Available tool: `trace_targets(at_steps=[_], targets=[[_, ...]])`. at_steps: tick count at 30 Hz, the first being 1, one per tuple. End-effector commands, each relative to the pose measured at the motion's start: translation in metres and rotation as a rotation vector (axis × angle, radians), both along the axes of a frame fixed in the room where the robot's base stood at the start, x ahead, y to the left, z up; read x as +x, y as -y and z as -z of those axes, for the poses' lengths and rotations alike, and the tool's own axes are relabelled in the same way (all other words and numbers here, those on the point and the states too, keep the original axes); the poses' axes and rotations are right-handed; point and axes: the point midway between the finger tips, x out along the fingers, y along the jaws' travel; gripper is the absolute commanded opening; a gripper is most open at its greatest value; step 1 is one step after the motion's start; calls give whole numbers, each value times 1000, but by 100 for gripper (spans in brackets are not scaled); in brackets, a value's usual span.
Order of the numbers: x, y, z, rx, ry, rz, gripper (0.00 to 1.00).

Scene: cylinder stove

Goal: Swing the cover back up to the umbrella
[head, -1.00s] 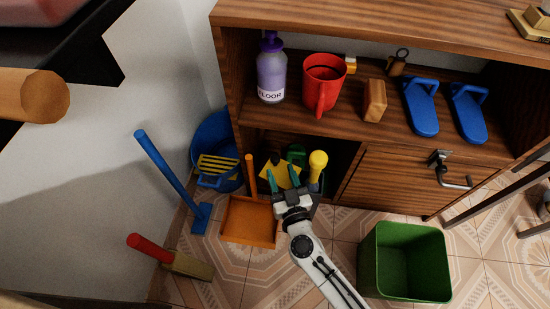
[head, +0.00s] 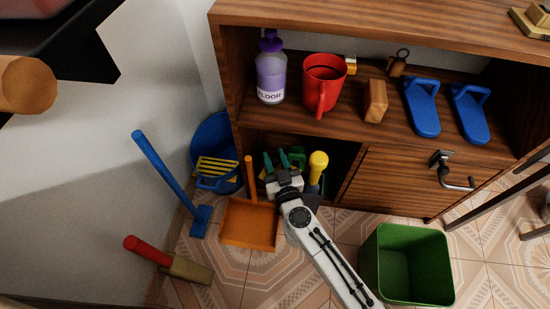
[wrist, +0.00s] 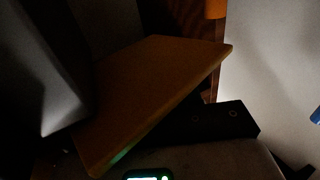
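My gripper (head: 276,160) reaches into the open lower left compartment of the wooden cabinet (head: 345,140). Its two teal fingertips stand apart, and I see nothing clearly held between them. In the wrist view, a dim orange-yellow slab (wrist: 155,90) lies tilted close to the camera, with a dark block (wrist: 215,122) beside it. I cannot tell whether the slab is the cover. No umbrella is recognisable in either view. The arm and shadow hide part of the compartment.
A yellow-topped tool (head: 318,160) stands right of my gripper. An orange dustpan (head: 250,222), blue bucket (head: 218,140) and blue brush (head: 165,170) are left. A green bin (head: 405,262) stands right, below the cabinet door (head: 400,185). A red mug (head: 323,82) is on the shelf above.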

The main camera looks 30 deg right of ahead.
Motion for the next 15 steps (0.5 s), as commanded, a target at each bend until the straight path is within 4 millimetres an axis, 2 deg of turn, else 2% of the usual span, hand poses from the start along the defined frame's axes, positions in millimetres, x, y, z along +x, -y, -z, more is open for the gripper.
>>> trace_targets(at_steps=[1,9,15], targets=[[0,0,0,0,1,0,24],[0,0,-2,-1,3,1,0],[1,1,-3,-1,5,2,0]])
